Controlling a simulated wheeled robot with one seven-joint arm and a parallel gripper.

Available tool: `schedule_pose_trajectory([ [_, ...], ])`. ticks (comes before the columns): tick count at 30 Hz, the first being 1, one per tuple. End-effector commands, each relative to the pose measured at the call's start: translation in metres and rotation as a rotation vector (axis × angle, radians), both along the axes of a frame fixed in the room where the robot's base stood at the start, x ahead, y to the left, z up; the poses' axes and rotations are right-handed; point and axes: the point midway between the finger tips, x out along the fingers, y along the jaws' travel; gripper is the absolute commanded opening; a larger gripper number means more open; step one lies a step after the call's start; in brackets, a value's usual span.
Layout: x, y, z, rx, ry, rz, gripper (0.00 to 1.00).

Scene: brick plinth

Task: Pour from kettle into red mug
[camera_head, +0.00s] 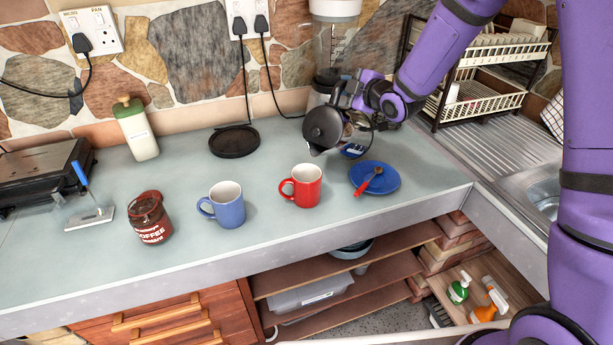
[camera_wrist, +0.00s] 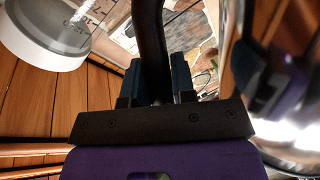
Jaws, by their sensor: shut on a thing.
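The kettle (camera_head: 323,126), silver with a dark lid, is held above the counter in the head view, behind and slightly right of the red mug. It looks tipped, its lid turned towards the front left. My gripper (camera_head: 353,97) is shut on its black handle. The wrist view shows the dark handle between my gripper's fingers (camera_wrist: 155,84) and the shiny kettle body (camera_wrist: 288,105) at the right. The red mug (camera_head: 307,187) stands upright and apart from the kettle, handle to the left. No stream of liquid shows.
A blue mug (camera_head: 228,207) stands left of the red mug. A blue plate (camera_head: 390,181) with a red spoon lies to its right. A coffee jar (camera_head: 149,219) and a black kettle base (camera_head: 234,142) are further left. A blender (camera_head: 331,50) stands behind the kettle, a dish rack (camera_head: 487,90) at right.

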Motion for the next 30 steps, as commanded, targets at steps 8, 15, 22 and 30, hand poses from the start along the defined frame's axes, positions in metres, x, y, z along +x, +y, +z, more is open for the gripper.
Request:
schedule_pose_trajectory([
  [8,-0.0012,0.0018,0.0024,-0.008,-0.016,0.000,0.00],
  [15,-0.0026,0.0027,0.0025,-0.016,-0.026,-0.001,0.00],
  [22,-0.0040,0.0037,0.0028,-0.025,-0.038,0.000,0.00],
  [30,-0.0058,0.0052,0.0031,-0.035,-0.049,0.000,0.00],
])
